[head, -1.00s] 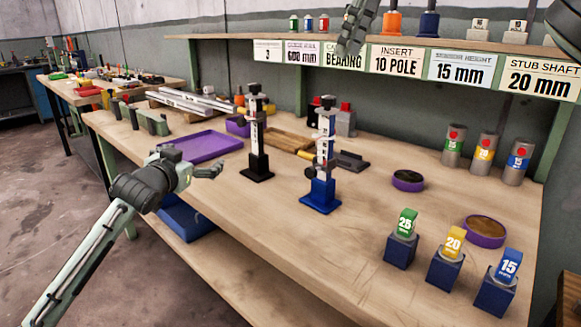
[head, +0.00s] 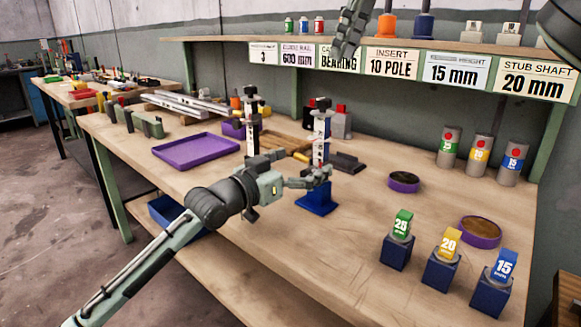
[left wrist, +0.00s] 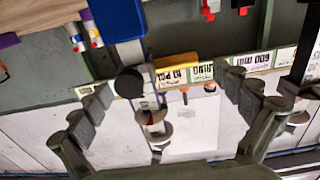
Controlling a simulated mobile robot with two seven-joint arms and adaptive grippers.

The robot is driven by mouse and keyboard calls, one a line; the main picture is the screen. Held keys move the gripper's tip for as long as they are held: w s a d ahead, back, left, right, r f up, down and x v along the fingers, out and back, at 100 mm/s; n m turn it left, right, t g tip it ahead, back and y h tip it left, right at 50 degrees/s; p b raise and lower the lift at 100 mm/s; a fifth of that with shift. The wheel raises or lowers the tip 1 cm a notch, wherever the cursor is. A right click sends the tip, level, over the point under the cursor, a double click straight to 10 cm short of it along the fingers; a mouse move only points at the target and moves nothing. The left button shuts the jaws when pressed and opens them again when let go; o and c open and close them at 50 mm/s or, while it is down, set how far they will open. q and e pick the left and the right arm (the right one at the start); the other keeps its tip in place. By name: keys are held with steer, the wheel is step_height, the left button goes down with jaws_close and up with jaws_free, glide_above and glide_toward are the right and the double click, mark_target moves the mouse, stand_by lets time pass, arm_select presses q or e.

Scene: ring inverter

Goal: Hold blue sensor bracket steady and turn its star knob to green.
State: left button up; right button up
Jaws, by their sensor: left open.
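The blue sensor bracket (head: 317,203) stands upright near the middle of the bench, a blue base with a pale column and dark fittings on top. My left gripper (head: 308,180) is open at the bracket's lower column, and its fingers partly hide it. In the left wrist view the bracket (left wrist: 117,20) appears upside down, between the spread fingers of my left gripper (left wrist: 168,92). A black round knob (left wrist: 130,82) shows on its column; contact with the fingers cannot be told. My right gripper (head: 347,38) hangs high before the shelf, away from the bracket; its opening is unclear.
A similar black bracket (head: 252,125) stands just left, partly behind my left arm. A purple tray (head: 195,151) lies further left. Numbered blue blocks (head: 396,252) and purple-rimmed round dishes (head: 404,182) stand to the right. The bench front between is clear.

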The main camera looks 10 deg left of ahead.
arm_select(q)
steer(key=shift+x, duration=1.4)
steer(key=shift+c, duration=0.5)
